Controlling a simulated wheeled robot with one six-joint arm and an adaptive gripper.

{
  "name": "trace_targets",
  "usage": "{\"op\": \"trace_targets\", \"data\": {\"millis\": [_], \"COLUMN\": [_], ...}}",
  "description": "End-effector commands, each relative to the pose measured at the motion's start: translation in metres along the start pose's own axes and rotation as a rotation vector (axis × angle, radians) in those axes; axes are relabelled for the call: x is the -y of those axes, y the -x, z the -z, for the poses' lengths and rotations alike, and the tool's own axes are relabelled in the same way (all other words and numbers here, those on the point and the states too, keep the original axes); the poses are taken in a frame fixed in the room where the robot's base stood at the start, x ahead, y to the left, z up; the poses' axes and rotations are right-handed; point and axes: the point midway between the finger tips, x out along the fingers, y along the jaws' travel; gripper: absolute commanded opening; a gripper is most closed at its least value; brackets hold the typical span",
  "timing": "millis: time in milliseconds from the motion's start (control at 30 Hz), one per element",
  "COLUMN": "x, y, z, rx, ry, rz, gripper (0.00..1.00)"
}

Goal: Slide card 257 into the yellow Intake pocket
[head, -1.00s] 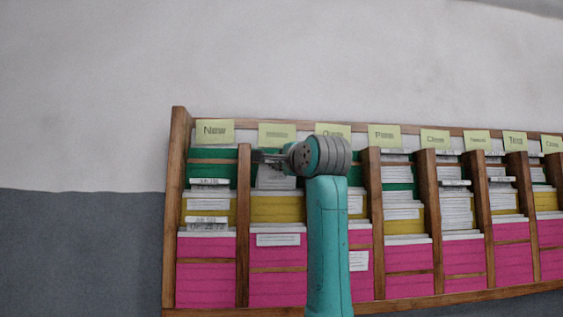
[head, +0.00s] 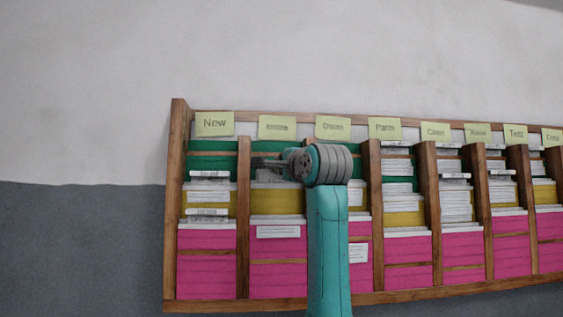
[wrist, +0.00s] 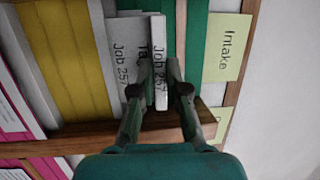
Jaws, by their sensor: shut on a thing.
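In the wrist view my gripper (wrist: 160,82) is shut on card 257 (wrist: 158,50), a white card whose narrow edge reads "Job 257". A white face beside it also reads "Job 257" and is partly hidden by a finger. The card is at the green pocket in the Intake column; I cannot tell how deep it sits. The yellow Intake pocket (head: 272,203) lies just below the green one in the head view, and shows left of the card in the wrist view (wrist: 72,55). In the head view my gripper (head: 266,161) is sideways and its fingertips are small.
The yellow-green Intake label (wrist: 226,48) is above the column. Wooden dividers (head: 243,220) stand on both sides. A pink pocket (head: 275,275) is below. The New column (head: 207,262) is to the left, and more filled columns run right. My arm hides part of the third column.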

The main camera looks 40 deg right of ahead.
Motion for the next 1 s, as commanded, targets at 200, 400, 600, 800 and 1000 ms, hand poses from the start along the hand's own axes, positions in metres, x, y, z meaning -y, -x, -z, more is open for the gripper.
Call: {"op": "trace_targets", "data": {"millis": [200, 400, 600, 800, 1000], "x": [-0.008, -0.014, -0.018, -0.018, -0.018], "y": [0.001, 0.002, 0.002, 0.002, 0.002], "z": [0.0, 0.0, -0.001, -0.001, -0.001], "rx": [0.0, 0.0, 0.0, 0.0, 0.0], "ry": [0.0, 0.0, 0.0, 0.0, 0.0], "rz": [-0.001, 0.0, 0.0, 0.0, 0.0], "gripper": [0.0, 0.0, 0.0, 0.0, 0.43]}}
